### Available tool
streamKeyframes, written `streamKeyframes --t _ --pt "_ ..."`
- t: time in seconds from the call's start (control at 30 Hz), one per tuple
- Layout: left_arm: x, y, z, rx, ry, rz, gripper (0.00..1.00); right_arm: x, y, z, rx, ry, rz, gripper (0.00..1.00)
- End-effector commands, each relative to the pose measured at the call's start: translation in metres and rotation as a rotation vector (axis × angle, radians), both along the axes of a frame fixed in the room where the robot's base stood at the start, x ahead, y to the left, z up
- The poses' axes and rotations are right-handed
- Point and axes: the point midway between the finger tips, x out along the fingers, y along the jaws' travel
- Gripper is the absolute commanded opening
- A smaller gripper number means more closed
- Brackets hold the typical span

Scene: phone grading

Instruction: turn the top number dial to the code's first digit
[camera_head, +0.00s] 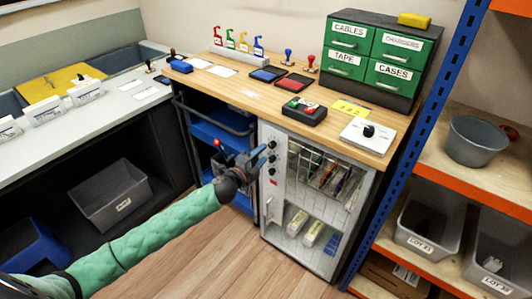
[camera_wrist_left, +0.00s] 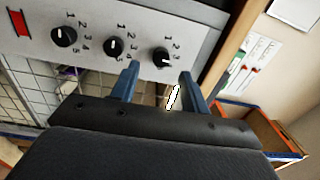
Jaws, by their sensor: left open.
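The white cabinet's front panel carries three black number dials. The top dial (camera_head: 272,145) is the one farthest from the red indicator; in the left wrist view it is the rightmost dial (camera_wrist_left: 161,57). The middle dial (camera_wrist_left: 114,47) and bottom dial (camera_wrist_left: 63,37) line up beside it. My left gripper (camera_head: 264,156) is open in front of the panel. In the left wrist view its fingertips (camera_wrist_left: 158,70) stand on either side of the line to the top dial, with nothing held. Contact cannot be told. A yellow note (camera_head: 350,108) with small handwritten digits lies on the worktop. My right gripper is out of view.
The red indicator (camera_wrist_left: 20,22) sits beyond the bottom dial. The cabinet's wire-mesh door (camera_head: 325,170) is beside the panel, with items behind it. A blue cart (camera_head: 215,135) stands left of the cabinet. An orange-and-blue shelf rack (camera_head: 440,150) rises at the right. Floor in front is clear.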

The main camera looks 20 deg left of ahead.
Motion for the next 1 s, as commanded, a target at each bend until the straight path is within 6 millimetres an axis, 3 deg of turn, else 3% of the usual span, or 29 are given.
streamKeyframes --t 0.2,0.37,1.0 --pt "-0.024 0.009 -0.002 0.0 0.001 0.0 0.46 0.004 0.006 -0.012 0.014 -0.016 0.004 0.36" --pt "-0.033 0.012 -0.001 0.0 0.0 0.0 0.46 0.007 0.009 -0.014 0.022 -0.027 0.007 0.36" --pt "-0.034 0.014 -0.001 -0.016 0.009 0.009 0.46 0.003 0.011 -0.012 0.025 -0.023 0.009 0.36"
